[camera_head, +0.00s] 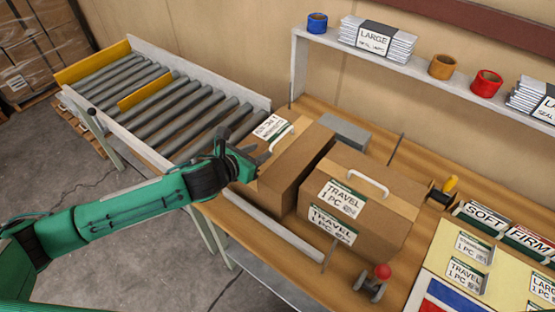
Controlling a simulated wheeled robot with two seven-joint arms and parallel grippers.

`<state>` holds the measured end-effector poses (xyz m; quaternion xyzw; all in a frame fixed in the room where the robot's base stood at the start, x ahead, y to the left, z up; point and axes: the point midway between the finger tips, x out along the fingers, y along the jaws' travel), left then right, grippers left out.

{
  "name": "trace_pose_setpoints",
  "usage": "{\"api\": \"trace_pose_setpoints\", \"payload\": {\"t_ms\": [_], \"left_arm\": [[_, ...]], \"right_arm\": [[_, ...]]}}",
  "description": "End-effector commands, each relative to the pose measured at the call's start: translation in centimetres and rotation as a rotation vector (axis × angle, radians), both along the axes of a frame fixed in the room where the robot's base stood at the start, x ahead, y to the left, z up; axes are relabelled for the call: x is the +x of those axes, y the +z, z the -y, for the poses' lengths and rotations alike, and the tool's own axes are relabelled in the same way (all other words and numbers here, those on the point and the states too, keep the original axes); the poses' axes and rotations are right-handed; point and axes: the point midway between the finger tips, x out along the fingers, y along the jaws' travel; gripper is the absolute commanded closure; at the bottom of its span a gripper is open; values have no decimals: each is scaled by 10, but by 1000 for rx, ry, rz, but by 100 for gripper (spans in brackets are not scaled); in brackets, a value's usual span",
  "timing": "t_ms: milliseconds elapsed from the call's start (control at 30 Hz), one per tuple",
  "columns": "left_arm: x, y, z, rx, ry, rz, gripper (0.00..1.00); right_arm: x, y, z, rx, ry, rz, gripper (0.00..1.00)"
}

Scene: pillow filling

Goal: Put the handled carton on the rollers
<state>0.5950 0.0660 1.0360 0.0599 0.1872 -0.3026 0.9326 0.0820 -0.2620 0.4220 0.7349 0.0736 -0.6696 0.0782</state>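Two brown cartons stand on the wooden bench. The right carton (375,215) has a white handle (368,183) on top and labels reading TRAVEL 1 PC. The left carton (300,165) has a label on top and a white strip that looks like a handle (281,136), partly hidden by my gripper. My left gripper (250,160) is at the left edge of the left carton's top, close to that strip. Whether its fingers are open or shut on the strip is not clear. The rollers (172,105) lie to the left, empty. My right gripper is not in view.
A yellow end stop (92,62) and a yellow bar (147,90) are on the roller conveyor. A grey block (345,131) sits behind the cartons. A red-knobbed tool (382,271) stands in front. A shelf (420,72) with tape rolls and label stacks runs behind.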

Motion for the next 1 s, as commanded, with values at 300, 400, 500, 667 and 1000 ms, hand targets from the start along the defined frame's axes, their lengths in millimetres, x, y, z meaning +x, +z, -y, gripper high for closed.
{"api": "trace_pose_setpoints", "payload": {"t_ms": [300,400,500,667,1000], "left_arm": [[39,-17,28,-1,-1,1,66],[45,-20,32,-2,-1,2,66],[47,-22,34,-1,-1,3,66],[57,-21,38,-1,0,2,66],[89,-32,55,-2,-2,3,66]], "right_arm": [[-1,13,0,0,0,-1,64],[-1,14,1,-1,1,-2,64],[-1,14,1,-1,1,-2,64],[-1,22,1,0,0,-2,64],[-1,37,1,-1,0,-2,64]]}}
